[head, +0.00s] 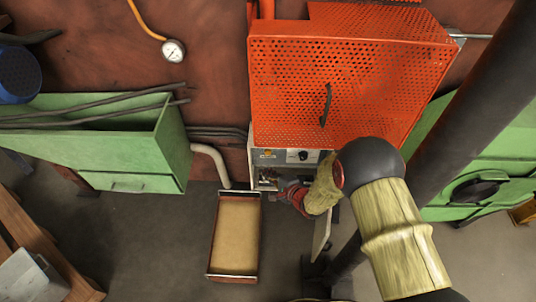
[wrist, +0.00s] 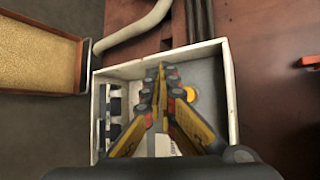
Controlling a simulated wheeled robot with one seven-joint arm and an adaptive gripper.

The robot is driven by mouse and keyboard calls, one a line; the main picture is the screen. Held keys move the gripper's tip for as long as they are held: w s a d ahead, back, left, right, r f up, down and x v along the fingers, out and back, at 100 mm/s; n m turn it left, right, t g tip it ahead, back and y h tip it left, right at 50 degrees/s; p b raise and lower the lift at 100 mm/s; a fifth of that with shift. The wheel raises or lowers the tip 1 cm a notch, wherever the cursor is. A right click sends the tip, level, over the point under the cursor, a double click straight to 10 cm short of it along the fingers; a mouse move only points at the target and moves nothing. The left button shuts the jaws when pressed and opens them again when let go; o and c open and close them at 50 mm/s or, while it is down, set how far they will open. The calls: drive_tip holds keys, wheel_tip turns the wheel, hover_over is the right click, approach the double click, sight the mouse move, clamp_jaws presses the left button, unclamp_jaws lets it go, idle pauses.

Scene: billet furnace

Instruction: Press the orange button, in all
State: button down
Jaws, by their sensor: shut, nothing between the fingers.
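The orange button (wrist: 189,94) shows in the wrist view as a small round yellow-orange disc inside a shallow white-walled box (wrist: 229,95). My gripper (wrist: 161,68) is shut and empty, its yellow-and-black fingers pointing into the box. In the picture the fingers lie just left of the button and partly overlap its edge. I cannot tell whether they touch it. In the head view my gripper (head: 277,192) is at the small box under the orange perforated furnace hood (head: 350,75).
A row of black switches (wrist: 110,115) sits along the box's left side. A tray of tan material (head: 236,235) and a pale pipe (head: 215,160) are to the left. Green benches (head: 130,150) flank the furnace.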

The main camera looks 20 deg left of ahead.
sight(268, 152)
drive_tip(key=w+a+b, duration=0.1)
drive_tip(key=w, duration=0.5)
drive_tip(key=shift+a, duration=0.25)
drive_tip(key=shift+w, duration=0.1)
idle(1.1)
drive_tip(key=shift+w+a, duration=0.1)
drive_tip(key=shift+w, duration=0.25)
drive_tip(key=shift+w+a+p, duration=0.1)
drive_tip(key=shift+w+p, duration=0.2)
drive_tip(key=shift+w, duration=0.1)
idle(0.7)
drive_tip(key=shift+s, duration=0.1)
drive_tip(key=shift+s+d+p, duration=0.2)
drive_tip(key=shift+s+p, duration=0.2)
drive_tip(key=shift+s, duration=0.3)
drive_tip(key=shift+s, duration=0.15)
